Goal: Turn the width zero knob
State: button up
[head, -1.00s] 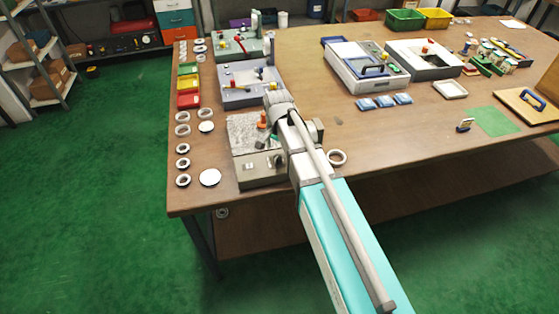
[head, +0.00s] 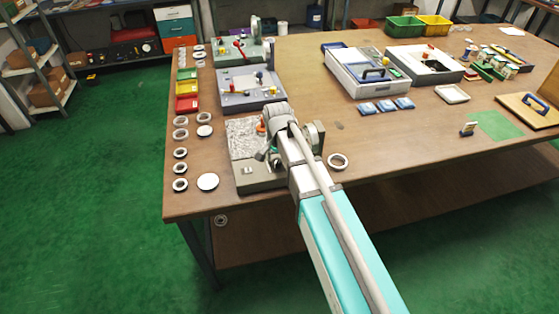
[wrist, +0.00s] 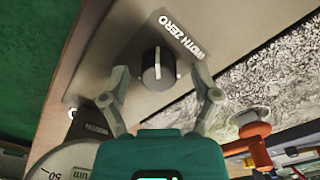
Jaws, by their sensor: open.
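The width zero knob (wrist: 158,69) is a dark round knob with a pale pointer line, on a grey panel beside the printed label WIDTH ZERO (wrist: 181,37) in the wrist view. My gripper (wrist: 168,80) is open, with one finger on each side of the knob; I cannot tell whether either finger touches it. In the head view the gauge station (head: 243,140) with a speckled stone top stands at the table's near left. My arm and wrist cover part of it there, and the knob is hidden.
A round dial marked WIDTH (wrist: 68,160) is at lower left in the wrist view. An orange part (wrist: 254,130) stands on the stone top at right. In the head view, rings (head: 180,153) line the table's left side, and one ring (head: 338,161) lies right of the station.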

jog(key=c, duration=1.1)
jog(key=shift+d, duration=0.2)
jog(key=shift+a, duration=0.15)
jog(key=shift+n, duration=0.5)
jog(key=n, duration=0.2)
jog(key=shift+n, duration=0.3)
jog(key=n, duration=0.6)
